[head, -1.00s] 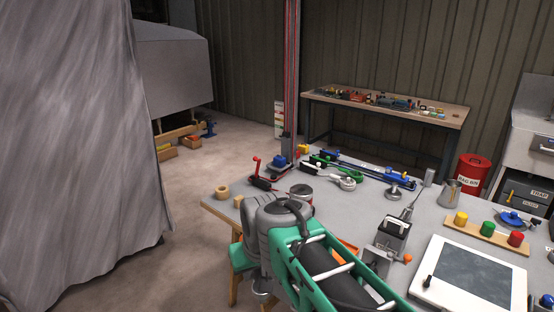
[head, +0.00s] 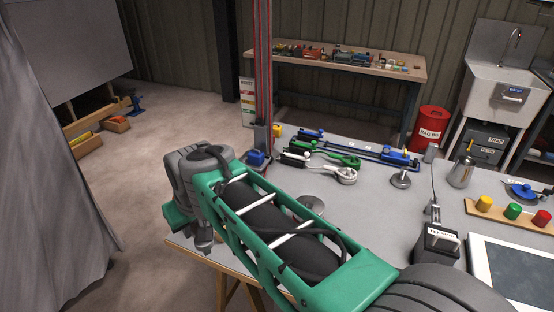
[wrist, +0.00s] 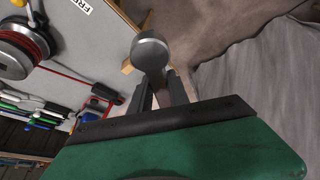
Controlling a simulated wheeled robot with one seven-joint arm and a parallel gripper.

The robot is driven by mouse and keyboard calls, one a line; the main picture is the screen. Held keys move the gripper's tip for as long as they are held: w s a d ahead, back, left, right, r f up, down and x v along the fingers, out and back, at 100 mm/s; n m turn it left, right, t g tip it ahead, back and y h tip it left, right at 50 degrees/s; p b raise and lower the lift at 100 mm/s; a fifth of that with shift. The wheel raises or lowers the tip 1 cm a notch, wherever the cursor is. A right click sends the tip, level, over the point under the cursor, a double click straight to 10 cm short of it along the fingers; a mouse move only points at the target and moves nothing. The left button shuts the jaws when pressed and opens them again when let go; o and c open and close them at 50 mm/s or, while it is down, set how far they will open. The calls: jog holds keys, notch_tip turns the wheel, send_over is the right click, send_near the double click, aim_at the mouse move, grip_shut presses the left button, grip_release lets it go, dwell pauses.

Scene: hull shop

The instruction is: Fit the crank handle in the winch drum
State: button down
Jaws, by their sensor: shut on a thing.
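My gripper (wrist: 156,82) is shut on a grey piece with a round, flat end, which I take to be the crank handle (wrist: 150,51). The rest of that piece is hidden by the fingers. A reel with a red rim and a grey top, apparently the winch drum (wrist: 20,52), shows at the left of the wrist view, clearly apart from the held piece. In the head view only a grey part of the drum (head: 312,204) shows behind my arm. My gripper hangs near the left end of the table, with its fingers mostly hidden there.
The grey table (head: 385,202) carries green and blue tools (head: 345,155), a round metal stand (head: 401,180), a black box (head: 436,243) and a row of coloured knobs (head: 512,211). A grey drape (head: 50,180) hangs at the left. Open floor lies between drape and table.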

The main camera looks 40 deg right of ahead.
jog(key=w+d+r+n+y+p, duration=0.1)
jog(key=w+d+p, duration=0.15)
jog(key=d, duration=0.45)
jog(key=w+d+r+n+p, duration=0.1)
jog(key=w+d+p, duration=0.15)
jog(key=d, duration=0.55)
jog(key=s+d+f+n+y+p, duration=0.1)
jog(key=s+d+n+p, duration=0.3)
jog(key=d, duration=1.2)
jog(key=shift+m, duration=0.3)
jog(key=f+b, duration=0.2)
jog(key=s+f+b, duration=0.1)
jog(key=f+b, duration=0.1)
jog(key=f, duration=0.1)
jog(key=shift+a, duration=0.2)
jog(key=shift+s+d+f, duration=0.1)
jog(key=shift+s+d, duration=0.05)
jog(key=shift+s, duration=0.1)
jog(key=shift+f, duration=0.1)
jog(key=shift+f+b, duration=0.2)
jog(key=shift+b, duration=0.25)
jog(key=shift+f, duration=0.1)
